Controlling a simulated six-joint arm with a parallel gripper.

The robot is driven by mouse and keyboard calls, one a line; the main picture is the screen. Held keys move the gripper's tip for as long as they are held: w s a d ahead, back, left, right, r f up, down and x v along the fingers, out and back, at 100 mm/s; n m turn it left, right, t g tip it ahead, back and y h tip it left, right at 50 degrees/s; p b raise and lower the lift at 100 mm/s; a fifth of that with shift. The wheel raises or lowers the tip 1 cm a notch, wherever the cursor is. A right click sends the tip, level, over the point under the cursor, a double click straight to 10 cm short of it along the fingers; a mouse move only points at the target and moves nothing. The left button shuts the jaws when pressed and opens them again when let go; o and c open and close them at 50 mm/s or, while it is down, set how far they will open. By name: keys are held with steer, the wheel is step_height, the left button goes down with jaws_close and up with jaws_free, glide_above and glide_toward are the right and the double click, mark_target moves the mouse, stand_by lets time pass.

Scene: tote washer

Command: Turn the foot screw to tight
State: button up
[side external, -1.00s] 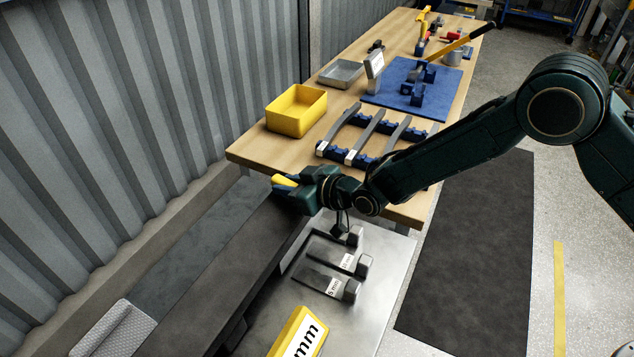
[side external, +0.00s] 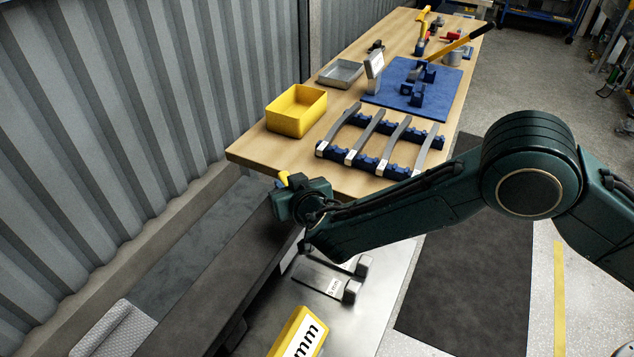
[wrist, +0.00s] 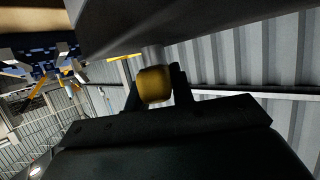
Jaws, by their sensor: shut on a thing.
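The foot screw shows in the wrist view as a yellow-brown knob (wrist: 154,86) on a short grey shaft (wrist: 153,56), which meets the underside of a dark beam (wrist: 215,18). My gripper (wrist: 157,88) is shut on the knob, with one dark finger on each side. In the side view my gripper (side external: 287,190) is at the far end of the dark beam (side external: 205,270), just below the bench's near edge. A small yellow piece (side external: 283,178) shows beside it; I cannot tell whether it is part of the screw. The rest of the screw is hidden there.
The wooden bench (side external: 250,157) stands close behind my gripper, with a yellow bin (side external: 296,110) and a blue rack (side external: 335,153) of grey bars. A metal plate with labelled grey blocks (side external: 335,285) lies to the right of the beam. A corrugated wall (side external: 120,110) stands left.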

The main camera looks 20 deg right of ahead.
steer(key=shift+m+h, duration=1.2)
steer(key=shift+h, duration=0.2)
steer(key=o, duration=1)
steer(key=v, duration=1.3)
steer(key=shift+s+a+r, duration=0.25)
steer(key=shift+s, duration=0.05)
